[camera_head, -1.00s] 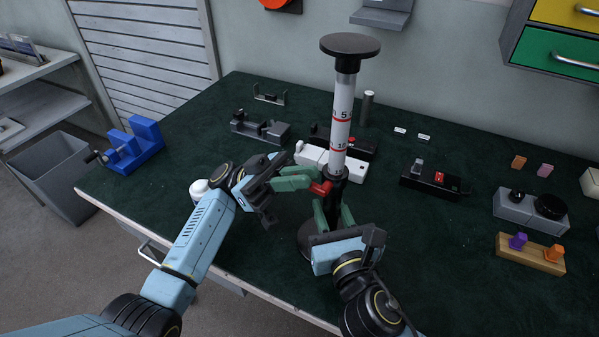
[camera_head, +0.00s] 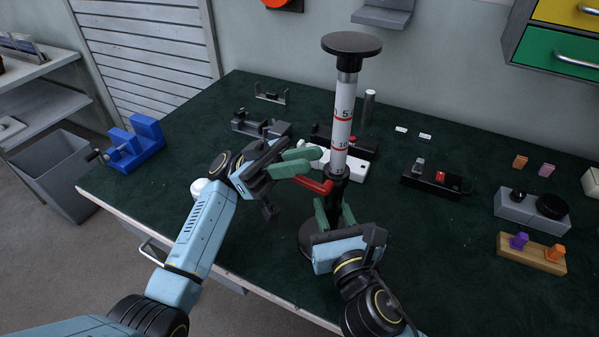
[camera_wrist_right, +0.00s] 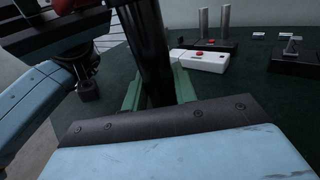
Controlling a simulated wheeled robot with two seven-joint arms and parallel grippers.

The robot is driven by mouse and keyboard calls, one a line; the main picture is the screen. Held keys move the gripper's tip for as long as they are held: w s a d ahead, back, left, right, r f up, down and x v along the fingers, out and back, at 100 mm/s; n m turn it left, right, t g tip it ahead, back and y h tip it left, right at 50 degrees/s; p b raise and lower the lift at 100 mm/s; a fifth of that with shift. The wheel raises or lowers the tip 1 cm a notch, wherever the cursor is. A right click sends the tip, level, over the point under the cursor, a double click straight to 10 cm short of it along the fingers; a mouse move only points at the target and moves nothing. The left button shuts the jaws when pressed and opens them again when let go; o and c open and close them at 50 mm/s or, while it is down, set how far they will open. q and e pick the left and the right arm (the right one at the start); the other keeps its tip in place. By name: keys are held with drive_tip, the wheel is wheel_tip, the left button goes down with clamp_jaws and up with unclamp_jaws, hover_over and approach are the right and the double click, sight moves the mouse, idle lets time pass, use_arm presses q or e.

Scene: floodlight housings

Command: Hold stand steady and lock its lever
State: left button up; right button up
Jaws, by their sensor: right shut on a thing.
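The stand has a black round top, a white tube (camera_head: 343,125) with red marks and numbers, a black lower post (camera_head: 335,203) and a round base. It stands upright on the bench. Its red lever (camera_head: 315,186) sticks out to the left from the collar below the tube. My left gripper (camera_head: 310,160) is open, its green fingers just above and behind the lever, apparently apart from it. My right gripper (camera_head: 334,215) is shut on the lower post; the right wrist view shows its green fingers on both sides of the black post (camera_wrist_right: 150,50).
A white box (camera_head: 350,168) and a dark box lie behind the stand. A black switch box (camera_head: 430,180) is to the right, with a grey block (camera_head: 530,209) and a wooden block (camera_head: 531,254) further right. A blue fixture (camera_head: 135,145) stands at the left. The bench between is mostly clear.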

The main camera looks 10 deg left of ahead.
sight(299, 177)
use_arm(q)
wheel_tip(299, 177, up, 7)
drive_tip(key=shift+f, duration=0.15)
use_arm(e)
drive_tip(key=o, duration=1.1)
drive_tip(key=shift+s, duration=0.1)
